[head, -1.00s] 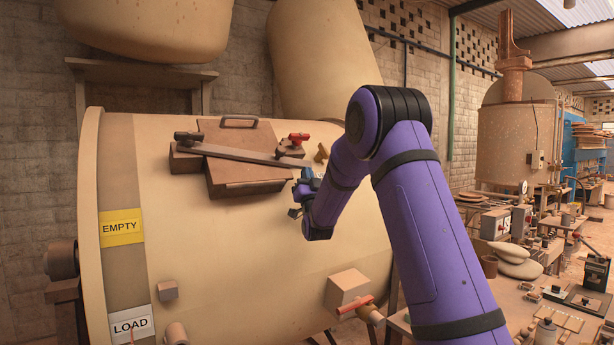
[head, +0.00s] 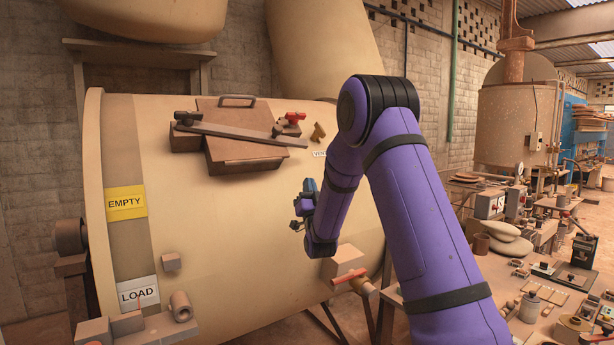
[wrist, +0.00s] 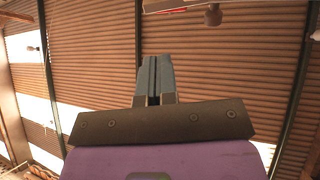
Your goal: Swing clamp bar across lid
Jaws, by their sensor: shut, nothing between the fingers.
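The clamp bar (head: 240,133) is a long grey-brown bar lying across the brown lid (head: 245,152) on top of the cream drum. Its left end sits at a dark pivot block (head: 186,120), and its right end reaches past the lid's right edge, just in front of a red-knobbed block (head: 291,122). My gripper (head: 300,210) is below and to the right of the lid, apart from the bar and in front of the drum. In the wrist view its two fingers (wrist: 153,80) are together and empty, pointing up at the roof.
The cream drum (head: 250,240) carries yellow EMPTY (head: 126,203) and white LOAD (head: 138,292) labels. A red-handled valve (head: 352,279) sticks out below my gripper. A cluttered bench (head: 545,300) stands at the right. A lid handle (head: 237,99) rises at the lid's back.

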